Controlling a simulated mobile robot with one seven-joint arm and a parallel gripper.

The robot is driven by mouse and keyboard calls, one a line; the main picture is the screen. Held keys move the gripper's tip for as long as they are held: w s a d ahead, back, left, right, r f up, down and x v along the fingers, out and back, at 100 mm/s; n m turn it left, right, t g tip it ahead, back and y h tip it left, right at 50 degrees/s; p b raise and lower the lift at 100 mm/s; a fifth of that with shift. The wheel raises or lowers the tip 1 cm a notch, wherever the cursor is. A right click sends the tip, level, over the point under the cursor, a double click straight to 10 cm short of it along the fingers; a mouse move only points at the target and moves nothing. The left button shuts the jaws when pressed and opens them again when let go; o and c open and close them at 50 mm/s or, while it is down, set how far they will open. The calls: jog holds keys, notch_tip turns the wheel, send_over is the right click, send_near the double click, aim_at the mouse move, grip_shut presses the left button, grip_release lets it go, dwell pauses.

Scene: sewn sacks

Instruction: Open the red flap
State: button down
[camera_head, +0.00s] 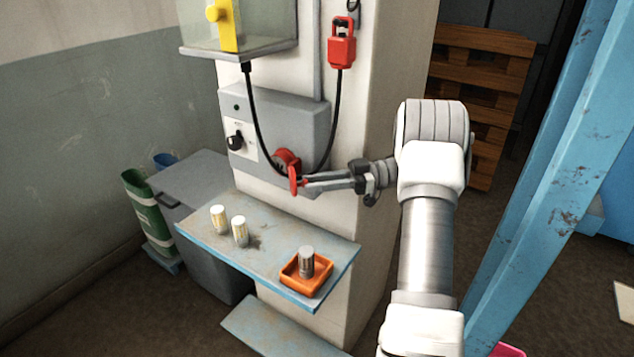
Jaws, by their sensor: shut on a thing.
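The red flap (294,178) is on a round red socket (284,160) at the lower right of a grey control box (272,127) on the white pillar. The flap stands out from the socket towards my gripper. My gripper (303,183) reaches in from the right, with its fingertips at the flap, shut on it. The fingertips are small in the view and partly merge with the flap. A black knob (237,140) sits on the box left of the socket.
A shelf (262,258) below holds two pale cylinders (229,225) and an orange tray (292,279) with a grey cylinder (306,260). A blue post (540,170) stands right.

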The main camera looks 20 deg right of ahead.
jog(key=shift+r, duration=0.1)
jog(key=c, duration=0.7)
grip_release()
jog(key=v, duration=1.2)
